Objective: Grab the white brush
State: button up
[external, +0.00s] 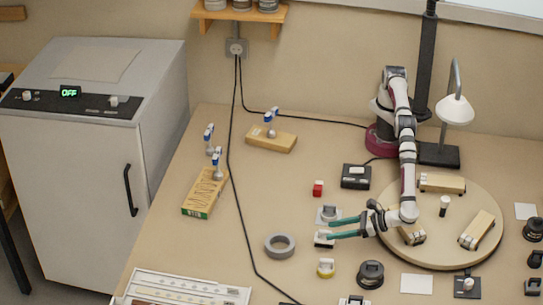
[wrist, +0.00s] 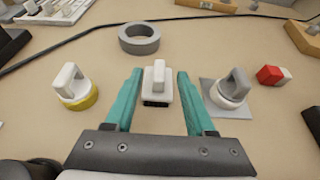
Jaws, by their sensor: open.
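The white brush (wrist: 157,84) has a white upright handle on a white block with a dark underside. In the wrist view it stands on the bench between the two green fingers of my gripper (wrist: 159,74). There is a visible gap on each side, and the fingers are apart and empty. In the external view my gripper (external: 330,229) reaches left from the arm. The brush (external: 323,240) shows there at the fingertips, partly covered by the near finger. I cannot tell the exact height of the fingers over the bench.
A grey tape ring (wrist: 139,38) lies beyond. A red-and-white block (wrist: 272,75) is farther right. A round wooden board (external: 465,258) carries several blocks.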

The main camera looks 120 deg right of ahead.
aim_at(316, 236)
jog(key=x, duration=0.6)
jog(key=shift+w+d, duration=0.25)
jog(key=shift+w, duration=0.1)
grip_shut()
